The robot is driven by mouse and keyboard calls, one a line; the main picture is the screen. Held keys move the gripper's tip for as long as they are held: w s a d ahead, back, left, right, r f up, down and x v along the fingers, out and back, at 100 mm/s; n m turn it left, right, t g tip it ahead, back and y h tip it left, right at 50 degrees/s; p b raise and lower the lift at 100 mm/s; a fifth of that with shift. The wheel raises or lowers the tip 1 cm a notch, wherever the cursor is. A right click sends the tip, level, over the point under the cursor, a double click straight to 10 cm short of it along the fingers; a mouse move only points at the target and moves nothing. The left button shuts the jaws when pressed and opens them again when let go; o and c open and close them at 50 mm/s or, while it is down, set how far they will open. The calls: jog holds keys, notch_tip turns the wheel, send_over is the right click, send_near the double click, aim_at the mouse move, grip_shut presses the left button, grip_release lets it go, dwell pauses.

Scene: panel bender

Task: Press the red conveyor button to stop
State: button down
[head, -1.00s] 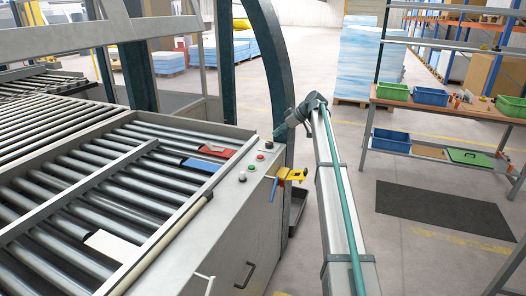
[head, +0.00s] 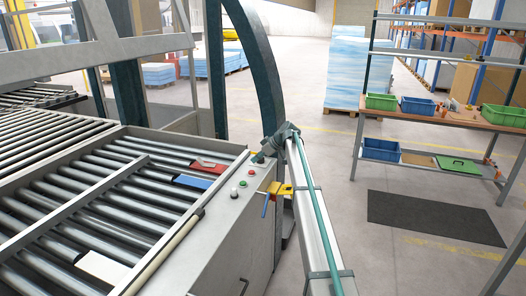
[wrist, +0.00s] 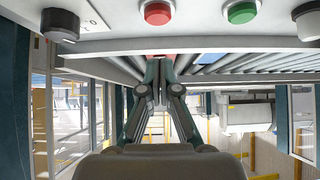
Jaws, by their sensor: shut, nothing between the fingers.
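The red conveyor button (head: 251,172) is on the sloped grey panel edge at the conveyor's right side. It also shows in the wrist view as a round red cap (wrist: 157,12) at the top edge. My gripper (head: 257,159) is over the far end of that panel, just beyond the red button in the head view. In the wrist view my gripper (wrist: 160,72) is shut and empty, with its fingertips below the red button in the picture. Whether the tips touch the panel cannot be told, but they appear apart from the button.
A green button (head: 243,183) and a white button (head: 234,194) sit nearer along the panel. A black rotary knob (wrist: 60,24) is beside the red button. A yellow bracket (head: 282,190) juts from the cabinet side. Red and blue pieces (head: 193,182) lie on the rollers.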

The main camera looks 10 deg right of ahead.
aim_at(254, 172)
jog(key=f, duration=0.1)
jog(key=f+p, duration=0.1)
jog(key=f, duration=0.2)
jog(key=shift+w+a+f+p, duration=0.15)
jog(key=shift+a+f+p, duration=0.15)
jog(key=shift+f+p, duration=0.1)
jog(key=shift+f+b, duration=0.8)
jog(key=shift+b, duration=0.4)
jog(key=shift+f, duration=0.15)
jog(key=shift+s+f, duration=0.1)
jog(key=shift+s, duration=0.15)
notch_tip(254, 172, up, 5)
jog(key=shift+w+r, duration=0.15)
jog(key=b+v, duration=0.3)
jog(key=v, duration=0.7)
